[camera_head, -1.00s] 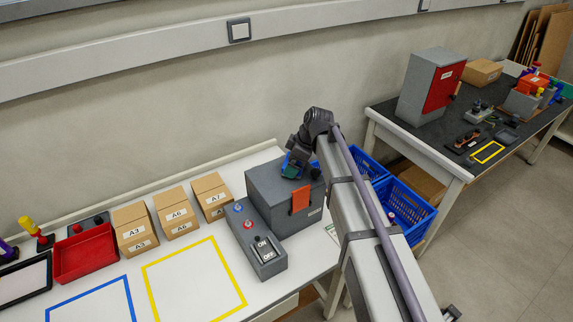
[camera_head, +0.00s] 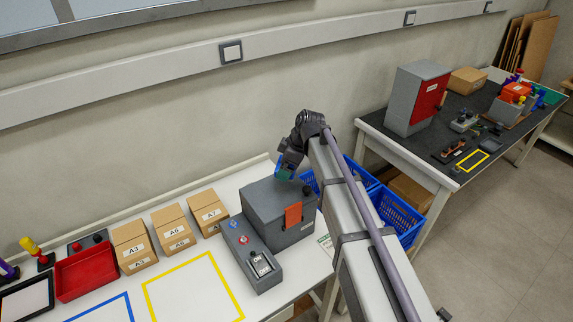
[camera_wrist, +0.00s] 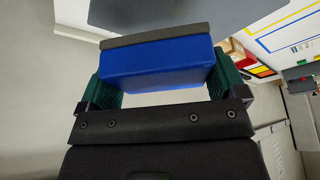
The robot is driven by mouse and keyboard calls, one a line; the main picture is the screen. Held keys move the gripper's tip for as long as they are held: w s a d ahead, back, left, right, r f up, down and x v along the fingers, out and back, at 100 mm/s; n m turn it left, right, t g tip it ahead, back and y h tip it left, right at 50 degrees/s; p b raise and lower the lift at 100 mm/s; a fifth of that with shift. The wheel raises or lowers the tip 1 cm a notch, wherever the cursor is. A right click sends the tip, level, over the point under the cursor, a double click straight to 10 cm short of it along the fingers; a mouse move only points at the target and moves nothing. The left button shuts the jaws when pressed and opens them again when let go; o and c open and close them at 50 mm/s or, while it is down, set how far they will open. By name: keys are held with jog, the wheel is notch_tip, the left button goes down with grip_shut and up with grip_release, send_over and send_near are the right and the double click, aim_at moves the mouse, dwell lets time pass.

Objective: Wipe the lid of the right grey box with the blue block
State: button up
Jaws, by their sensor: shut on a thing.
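The grey box (camera_head: 273,221) with an orange latch (camera_head: 293,215) stands at the right end of the white bench in the head view. Its grey lid (camera_head: 268,196) is closed. My gripper (camera_head: 286,173) is above the lid's back right part, and there seems to be a gap below it. In the wrist view the green fingers of my gripper (camera_wrist: 162,82) are shut on the blue block (camera_wrist: 155,67), one on each side. A dark grey layer (camera_wrist: 155,35) lies on the block's far face. A flat grey surface, apparently the lid (camera_wrist: 150,12), shows beyond it.
A grey control box (camera_head: 250,256) with buttons and a switch stands close left of the grey box. Cardboard boxes (camera_head: 172,228) and a red tray (camera_head: 84,269) stand further left.

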notch_tip(320, 180, up, 3)
jog(key=p, duration=0.3)
jog(key=shift+r, duration=0.1)
jog(key=shift+f, duration=0.2)
